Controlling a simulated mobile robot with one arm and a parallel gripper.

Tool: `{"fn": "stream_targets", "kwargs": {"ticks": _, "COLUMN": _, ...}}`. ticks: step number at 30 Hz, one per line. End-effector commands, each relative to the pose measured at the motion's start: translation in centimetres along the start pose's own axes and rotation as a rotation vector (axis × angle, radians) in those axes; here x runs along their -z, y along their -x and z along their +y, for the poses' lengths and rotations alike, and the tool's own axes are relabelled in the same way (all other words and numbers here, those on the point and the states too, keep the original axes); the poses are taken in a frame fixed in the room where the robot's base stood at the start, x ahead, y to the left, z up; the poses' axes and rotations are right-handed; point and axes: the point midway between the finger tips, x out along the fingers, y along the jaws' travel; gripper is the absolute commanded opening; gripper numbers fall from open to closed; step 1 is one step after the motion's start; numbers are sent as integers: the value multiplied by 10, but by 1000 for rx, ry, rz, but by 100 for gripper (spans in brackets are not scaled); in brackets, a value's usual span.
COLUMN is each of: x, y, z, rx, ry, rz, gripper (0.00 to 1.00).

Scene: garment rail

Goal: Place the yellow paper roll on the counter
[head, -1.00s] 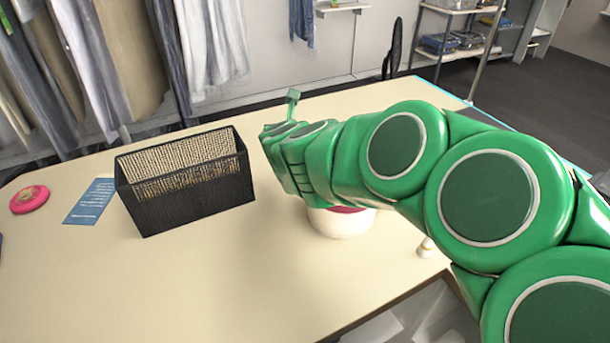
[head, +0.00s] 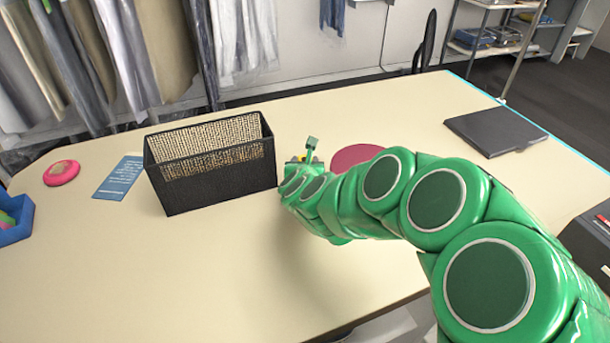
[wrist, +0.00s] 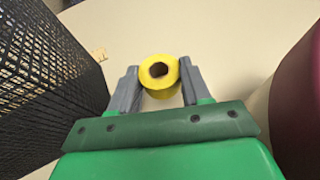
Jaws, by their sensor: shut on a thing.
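The yellow paper roll (wrist: 160,75) sits between the two grey fingers of my gripper (wrist: 157,88) in the wrist view, its round end with a dark core hole facing the camera. My gripper is shut on it. The cream counter (head: 240,265) lies below. I cannot tell whether the roll touches the counter.
A black mesh basket (head: 218,178) stands close on the left of my gripper, and a round dark red-topped object (head: 358,156) on the right. A dark flat folder (head: 495,130), a blue card (head: 120,177) and a pink disc (head: 61,172) lie farther out. The front counter is clear.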

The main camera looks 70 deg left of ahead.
Motion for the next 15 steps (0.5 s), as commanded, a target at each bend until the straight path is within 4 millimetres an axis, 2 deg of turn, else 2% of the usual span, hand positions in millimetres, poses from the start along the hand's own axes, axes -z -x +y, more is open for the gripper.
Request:
{"fn": "stream_targets", "kwargs": {"ticks": 7, "x": 11, "y": -4, "z": 0, "rx": 0, "ry": 1, "rz": 2, "gripper": 18}}
{"fn": "stream_targets", "kwargs": {"ticks": 15, "x": 38, "y": -16, "z": 0, "rx": 0, "ry": 2, "rz": 3, "gripper": 18}}
